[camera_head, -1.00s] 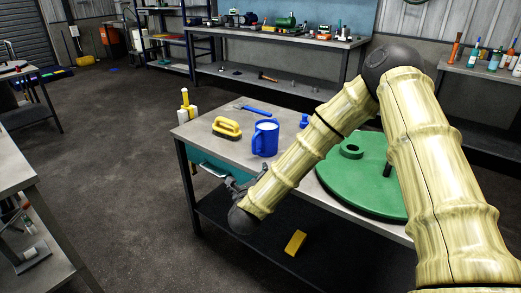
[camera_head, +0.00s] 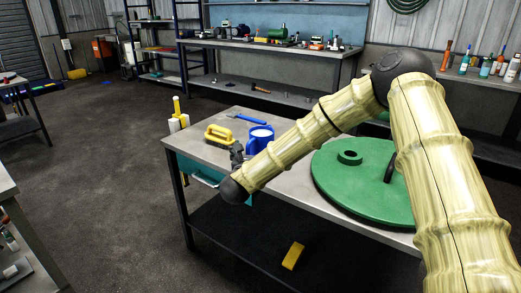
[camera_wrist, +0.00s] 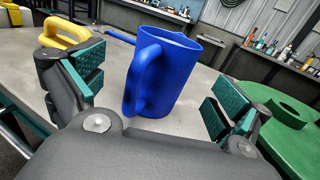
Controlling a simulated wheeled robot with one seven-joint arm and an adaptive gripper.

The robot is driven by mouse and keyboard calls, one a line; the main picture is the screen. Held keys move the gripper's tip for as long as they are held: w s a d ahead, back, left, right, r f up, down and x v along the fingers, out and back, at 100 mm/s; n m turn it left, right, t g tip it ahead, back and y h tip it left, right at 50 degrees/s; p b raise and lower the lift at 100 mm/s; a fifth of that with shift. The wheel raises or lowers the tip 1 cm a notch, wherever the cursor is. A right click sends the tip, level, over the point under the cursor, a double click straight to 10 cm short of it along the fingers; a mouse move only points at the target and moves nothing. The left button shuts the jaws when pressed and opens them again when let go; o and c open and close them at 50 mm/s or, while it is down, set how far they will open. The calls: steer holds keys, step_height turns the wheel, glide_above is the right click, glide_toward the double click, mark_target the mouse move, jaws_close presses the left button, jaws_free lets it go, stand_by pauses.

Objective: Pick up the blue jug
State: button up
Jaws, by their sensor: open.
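The blue jug (camera_head: 260,137) stands upright on the grey worktable (camera_head: 290,183), near its left end. In the wrist view the jug (camera_wrist: 172,75) is ahead of my gripper (camera_wrist: 160,95), between the two teal-padded fingers in the picture. Its handle faces the camera and its rim is open, with a pale inside. My gripper is open and empty, with visible gaps between both fingers and the jug. In the head view my gripper (camera_head: 237,157) is partly hidden by my arm and is at the table's front edge, close to the jug.
A yellow-handled tool (camera_head: 218,135) sits left of the jug, with a blue-handled tool (camera_head: 250,118) behind. A large green disc (camera_head: 365,190) lies to the right. A yellow block (camera_head: 293,256) lies on the lower shelf. Open floor (camera_head: 95,190) extends to the left.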

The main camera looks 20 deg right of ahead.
mark_target(259, 144)
steer(key=x, duration=0.4)
steer(key=shift+d, duration=0.5)
steer(key=shift+w+d, duration=0.25)
steer(key=shift+w, duration=0.15)
steer(key=c, duration=1.1)
